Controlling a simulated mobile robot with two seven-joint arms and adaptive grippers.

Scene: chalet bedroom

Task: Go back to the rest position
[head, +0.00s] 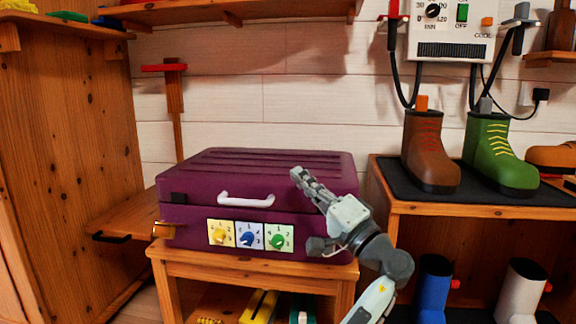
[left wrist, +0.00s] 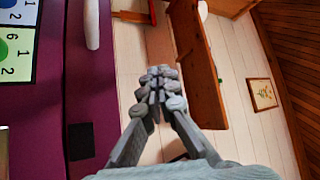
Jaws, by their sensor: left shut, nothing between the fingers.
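My left gripper (head: 300,176) is in front of the purple suitcase, at its right half in the head view, with its fingers pointing up and to the left. In the left wrist view its fingertips (left wrist: 160,78) are together, shut, with nothing between them. The closed suitcase (head: 180,215) has a white handle (head: 246,200) and yellow, blue and green dials on its front. The gripper hides part of the suitcase's right side. I cannot tell from these views whether it touches the case. My right gripper is not in view.
The suitcase stands on a wooden stand (head: 250,272). A wooden shelf unit on the right holds a dark mat with a brown boot (head: 428,150) and a green boot (head: 492,155). A tall wooden cabinet (head: 70,150) is on the left. A white wall device (head: 450,30) hangs above the boots.

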